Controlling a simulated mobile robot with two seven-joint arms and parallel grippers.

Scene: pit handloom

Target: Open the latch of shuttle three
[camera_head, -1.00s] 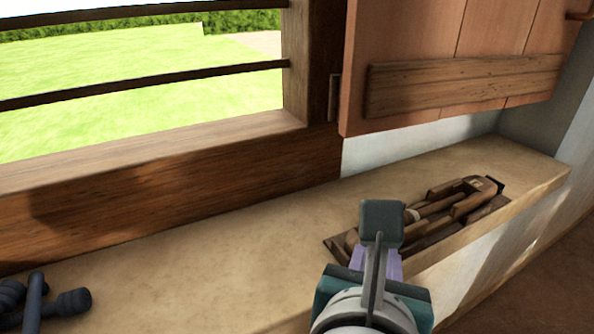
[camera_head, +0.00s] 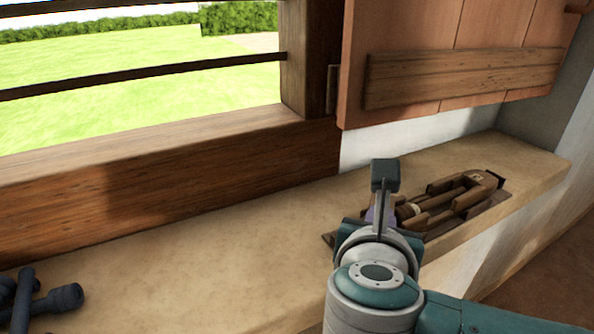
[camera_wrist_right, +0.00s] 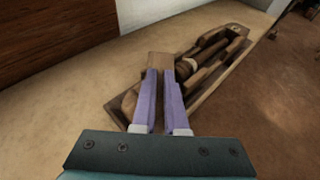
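A brown wooden shuttle (camera_head: 478,185) lies in a shallow wooden tray (camera_head: 500,203) on the ledge; no number on it can be read. It holds a rod-like part with a pale band (camera_head: 414,210). My right gripper (camera_head: 376,218) is over its near left end, mostly hidden behind my wrist. In the right wrist view, the two purple fingers (camera_wrist_right: 162,76) stand a little apart, with a narrow gap between them. A small wooden block (camera_wrist_right: 160,62) shows right at their tips; I cannot tell whether they touch it. My left gripper is out of view.
Dark blue-grey knobbed pieces (camera_head: 45,300) lie at the ledge's left end. The ledge (camera_head: 200,265) between is clear. A barred window frame (camera_head: 170,185) stands behind, and a wooden shutter (camera_head: 450,60) hangs above the shuttle.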

